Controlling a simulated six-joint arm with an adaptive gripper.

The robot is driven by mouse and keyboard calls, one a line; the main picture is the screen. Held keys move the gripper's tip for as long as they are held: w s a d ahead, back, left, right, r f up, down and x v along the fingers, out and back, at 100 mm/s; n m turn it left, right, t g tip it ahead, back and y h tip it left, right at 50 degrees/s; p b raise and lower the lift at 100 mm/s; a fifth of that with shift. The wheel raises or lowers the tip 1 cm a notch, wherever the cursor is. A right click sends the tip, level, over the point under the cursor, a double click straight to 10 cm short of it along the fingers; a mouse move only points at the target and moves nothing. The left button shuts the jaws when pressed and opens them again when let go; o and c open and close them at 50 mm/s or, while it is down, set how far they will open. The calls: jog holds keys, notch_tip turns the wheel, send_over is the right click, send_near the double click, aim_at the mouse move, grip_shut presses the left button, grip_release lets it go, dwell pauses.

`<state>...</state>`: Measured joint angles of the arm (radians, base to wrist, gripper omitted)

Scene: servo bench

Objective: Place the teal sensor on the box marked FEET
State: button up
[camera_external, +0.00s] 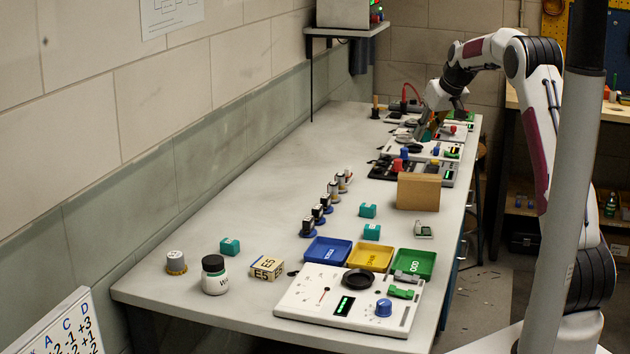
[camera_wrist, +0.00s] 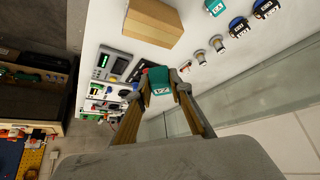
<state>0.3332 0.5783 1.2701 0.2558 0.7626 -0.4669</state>
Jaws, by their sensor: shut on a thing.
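My gripper (camera_wrist: 160,85) is shut on a teal sensor (camera_wrist: 160,80) with a white label, held between its fingertips in the wrist view. In the external view my gripper (camera_external: 428,128) is at the far end of the bench, and the held sensor (camera_external: 427,135) shows only as a small teal patch. Other teal sensors stand on the bench: one (camera_external: 367,210), one (camera_external: 372,232) and one (camera_external: 229,246). I cannot read FEET on any box. Blue (camera_external: 327,251), yellow (camera_external: 369,257) and green (camera_external: 414,263) trays have small lettering that I cannot read surely.
A brown cardboard box (camera_external: 418,191) stands near the right bench edge, also in the wrist view (camera_wrist: 153,20). Servos (camera_external: 324,206) stand in a row. A white panel (camera_external: 350,300), a box marked E5 (camera_external: 266,268) and a jar (camera_external: 214,275) are at the near end. The bench's left middle is clear.

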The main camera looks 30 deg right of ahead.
send_over(419, 176)
jog(key=s, duration=0.2)
jog(key=shift+f, duration=3.15)
jog(key=shift+f, duration=1.85)
jog(key=shift+f, duration=0.15)
jog(key=o, duration=1)
jog(key=shift+s+r, duration=0.25)
jog(key=shift+r, duration=0.3)
jog(key=v, duration=1.1)
